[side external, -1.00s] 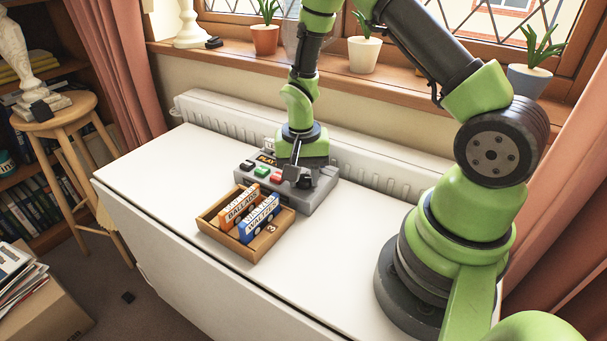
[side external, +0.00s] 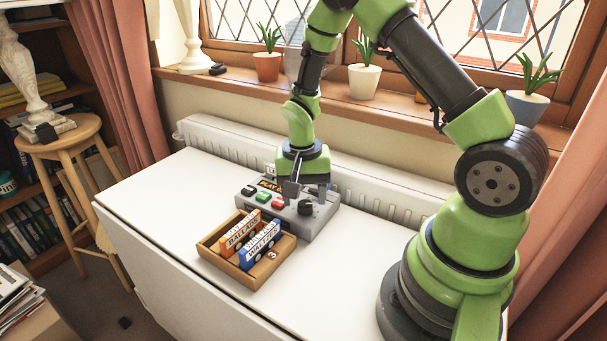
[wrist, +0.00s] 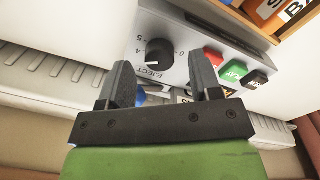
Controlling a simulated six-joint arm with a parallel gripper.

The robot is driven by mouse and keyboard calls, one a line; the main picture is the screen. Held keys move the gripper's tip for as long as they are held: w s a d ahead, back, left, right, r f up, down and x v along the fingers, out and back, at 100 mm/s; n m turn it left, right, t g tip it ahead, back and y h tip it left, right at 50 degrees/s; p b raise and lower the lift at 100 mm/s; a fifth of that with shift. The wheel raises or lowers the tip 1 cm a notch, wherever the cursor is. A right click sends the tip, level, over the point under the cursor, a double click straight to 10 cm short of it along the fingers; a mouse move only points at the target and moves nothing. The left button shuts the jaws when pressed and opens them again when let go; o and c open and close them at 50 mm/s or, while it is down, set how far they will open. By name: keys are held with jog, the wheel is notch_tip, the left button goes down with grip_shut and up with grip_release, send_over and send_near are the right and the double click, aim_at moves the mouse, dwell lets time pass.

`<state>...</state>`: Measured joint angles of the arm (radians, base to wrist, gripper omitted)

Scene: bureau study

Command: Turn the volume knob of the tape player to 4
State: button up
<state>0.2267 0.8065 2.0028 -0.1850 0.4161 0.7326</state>
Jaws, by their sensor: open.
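The grey tape player (side external: 322,219) sits on the white table, against the radiator side. Its black round volume knob (side external: 306,208) is at the right end of the top. The knob (wrist: 159,50) shows clearly in the wrist view, ringed by numbers from 0 to 5; its white mark points down-left, near the 4, but I cannot tell exactly where. My gripper (side external: 307,190) is open and empty, above the player's back part and apart from the knob. In the wrist view my gripper (wrist: 163,76) has its two fingers spread just below the knob.
Red (side external: 278,203), green (side external: 263,197) and black (side external: 248,190) buttons line the player's top left of the knob. A wooden tray (side external: 248,278) with tapes stands in front. The white radiator (side external: 225,138) runs behind. The table's left part is clear.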

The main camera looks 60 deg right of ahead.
notch_tip(320, 180, up, 7)
jog(key=shift+w+r, duration=0.15)
jog(key=shift+r, duration=0.05)
jog(key=shift+a+r, duration=0.1)
jog(key=shift+r, duration=0.3)
notch_tip(320, 180, up, 12)
jog(key=n+t, duration=0.3)
jog(key=t, duration=0.1)
send_over(303, 204)
jog(key=s+a, duration=0.5)
jog(key=s+a+r+n+t+y, duration=0.2)
jog(key=s+a+r+n+t, duration=0.1)
jog(key=s, duration=0.5)
jog(key=shift+s+a+r+n+t, duration=0.3)
jog(key=shift+s+a+r+n, duration=0.1)
jog(key=shift+a+r+n, duration=0.45)
jog(key=shift+d, duration=0.1)
